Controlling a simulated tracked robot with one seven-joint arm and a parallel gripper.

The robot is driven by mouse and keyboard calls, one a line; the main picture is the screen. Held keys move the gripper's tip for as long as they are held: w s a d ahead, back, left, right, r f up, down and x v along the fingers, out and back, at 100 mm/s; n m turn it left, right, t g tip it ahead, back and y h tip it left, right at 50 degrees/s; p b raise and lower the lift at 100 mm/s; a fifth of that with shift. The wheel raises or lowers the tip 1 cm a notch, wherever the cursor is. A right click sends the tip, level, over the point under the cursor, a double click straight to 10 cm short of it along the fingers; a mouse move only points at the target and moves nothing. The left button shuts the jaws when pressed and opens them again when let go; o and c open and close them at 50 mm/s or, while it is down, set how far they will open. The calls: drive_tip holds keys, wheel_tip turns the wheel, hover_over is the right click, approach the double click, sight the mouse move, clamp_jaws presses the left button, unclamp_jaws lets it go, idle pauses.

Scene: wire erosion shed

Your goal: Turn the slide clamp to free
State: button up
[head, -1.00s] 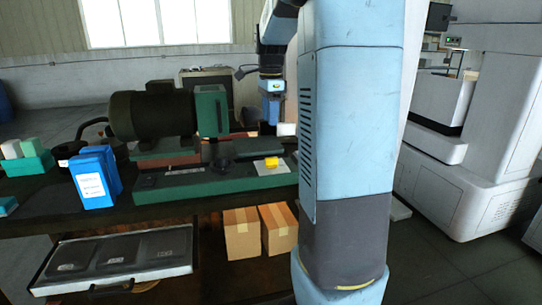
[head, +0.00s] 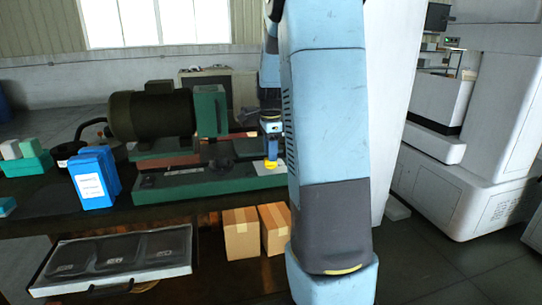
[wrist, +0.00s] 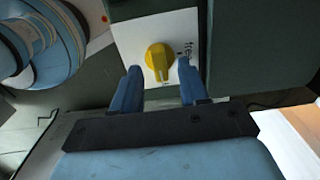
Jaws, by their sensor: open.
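The slide clamp is a yellow knob (wrist: 159,58) with a raised grip bar, on a white label plate (wrist: 128,38). The word "free" is printed to the right of the knob in the wrist view. The bar runs nearly up and down in that picture, not towards the word. My gripper (wrist: 159,72) is open, with one blue finger on each side of the knob's near end. I cannot tell whether either finger touches it. In the head view the knob (head: 270,164) shows just below my gripper (head: 270,154), on the green machine bed (head: 190,188).
A dark motor (head: 152,115) and a green upright (head: 211,112) stand left of my gripper. Blue boxes (head: 92,182) and a teal bin (head: 28,165) are farther left on the bench. Cardboard boxes (head: 241,233) sit below. A large white machine (head: 470,190) is at the right.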

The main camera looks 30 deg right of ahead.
drive_tip(key=shift+f, duration=0.9)
clamp_jaws()
